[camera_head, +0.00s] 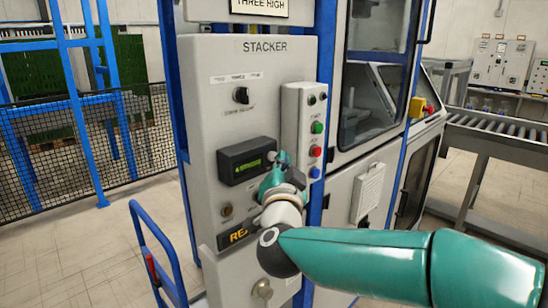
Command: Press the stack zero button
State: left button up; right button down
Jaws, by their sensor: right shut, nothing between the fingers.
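A pale grey panel (205,120) labelled STACKER stands upright in the middle. A dark display box (230,159) with a lit green screen is mounted on it. The box's right end is partly hidden by my right gripper (277,157), which is shut and empty with its tips at that end. I cannot tell whether the tips touch it. A small control box (292,97) to the right carries a green button (317,127), a red button (315,151) and a blue button (314,172). No stack zero label is readable. My left gripper is not in view.
A rotary switch (241,95) sits above the display, and a brown round button (227,210) below it. A blue hand truck (153,246) stands at the lower left. A windowed machine (380,100) and a roller conveyor (490,130) are on the right.

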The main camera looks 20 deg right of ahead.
jog(key=shift+w+a, duration=0.15)
jog(key=shift+w, duration=0.2)
dwell(0.7)
dwell(0.4)
jog(key=shift+s+d, duration=0.3)
jog(key=shift+s, duration=0.45)
jog(key=shift+s+b, duration=0.1)
jog(key=shift+b, duration=0.2)
jog(key=s, duration=0.1)
jog(key=s+d+b, duration=0.1)
jog(key=s, duration=0.1)
jog(key=s+d, duration=0.1)
jog(key=shift+s, duration=0.25)
dwell(0.3)
